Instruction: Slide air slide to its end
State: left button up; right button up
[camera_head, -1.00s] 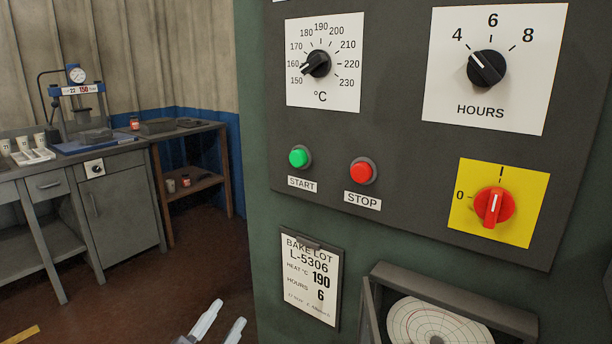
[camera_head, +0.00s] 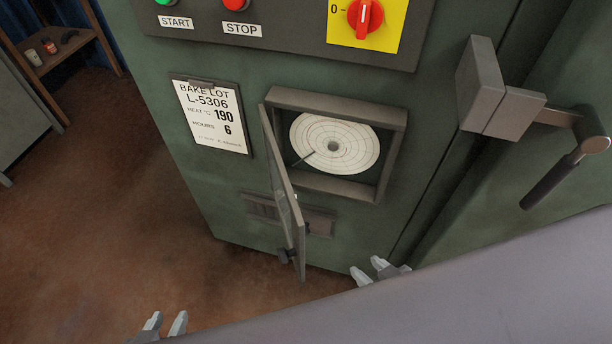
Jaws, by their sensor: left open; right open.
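What looks like the air slide (camera_head: 260,207) is a low dark slotted strip on the green cabinet front, below the chart recorder. The recorder's open glazed door (camera_head: 283,190) crosses in front of its middle, so its knob and exact position are hard to tell. My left gripper (camera_head: 166,322) is open and empty at the bottom edge, left of and below the strip. My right gripper (camera_head: 368,271) is open and empty, right of and below the strip, apart from it in the picture.
The chart recorder box (camera_head: 392,160) juts out above the strip, with its door swung outward. A heavy door handle (camera_head: 545,185) sticks out at the right. The bake lot card (camera_head: 212,116) hangs at left. The floor at left is clear.

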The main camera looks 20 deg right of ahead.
aim_at(319, 226)
jog(key=z, duration=0.45)
jog(key=l+z, duration=0.2)
jog(key=l, duration=0.3)
jog(key=i+l+z, duration=0.1)
jog(key=l+z, duration=0.15)
jog(key=l, duration=0.25)
